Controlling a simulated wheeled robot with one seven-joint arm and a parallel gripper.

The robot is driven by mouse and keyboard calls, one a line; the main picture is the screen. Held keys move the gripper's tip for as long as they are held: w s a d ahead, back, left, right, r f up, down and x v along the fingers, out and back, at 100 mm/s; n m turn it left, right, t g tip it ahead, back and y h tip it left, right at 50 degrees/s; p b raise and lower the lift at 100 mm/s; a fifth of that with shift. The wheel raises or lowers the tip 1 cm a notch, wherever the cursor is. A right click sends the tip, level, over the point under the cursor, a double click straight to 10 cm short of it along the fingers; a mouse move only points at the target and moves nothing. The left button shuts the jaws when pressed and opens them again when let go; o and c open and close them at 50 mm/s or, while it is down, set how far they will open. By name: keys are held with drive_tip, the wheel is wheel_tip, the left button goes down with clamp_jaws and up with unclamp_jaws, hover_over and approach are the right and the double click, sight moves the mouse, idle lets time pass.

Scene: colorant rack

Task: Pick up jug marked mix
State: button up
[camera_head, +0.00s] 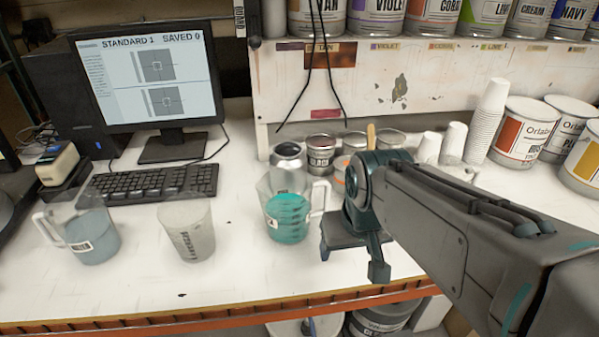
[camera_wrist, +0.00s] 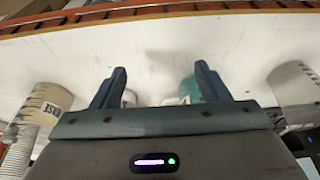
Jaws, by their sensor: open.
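A clear jug with teal liquid (camera_head: 288,232) stands upright in the middle of the counter, its handle on the right and a small white label on its left side. A second clear jug with grey-blue liquid (camera_head: 95,248) stands at the left, also with a small label. I cannot read which label says mix. My gripper (camera_head: 352,258) is open and empty, just right of the teal jug and apart from it. In the wrist view my gripper (camera_wrist: 158,78) has its two fingers spread, with the teal jug (camera_wrist: 191,88) partly hidden behind the right finger.
A grey measuring cup (camera_head: 187,235) stands between the jugs. A silver can (camera_head: 289,165) and small tins (camera_head: 321,152) stand behind the teal jug. Stacked white cups (camera_head: 487,120) and paint cans (camera_head: 520,133) stand right. A keyboard (camera_head: 150,182) lies left. The front counter strip is clear.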

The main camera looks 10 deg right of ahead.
drive_tip(key=n+t+p, duration=0.1)
approach(322, 184)
drive_tip(key=d+r, duration=0.1)
drive_tip(key=x, duration=0.7)
drive_tip(key=shift+a+f, duration=0.25)
drive_tip(key=shift+f, duration=0.15)
drive_tip(key=shift+a+p+x, duration=0.15)
drive_tip(key=shift+p+x, duration=0.15)
drive_tip(key=shift+x, duration=1.05)
drive_tip(key=shift+a+p+x, duration=0.1)
drive_tip(key=shift+p+x, duration=0.2)
drive_tip(key=shift+x, duration=1.05)
drive_tip(key=shift+s, duration=0.15)
drive_tip(key=shift+c, duration=0.3)
drive_tip(key=c, duration=1)
clamp_jaws()
drive_tip(key=shift+r, duration=0.1)
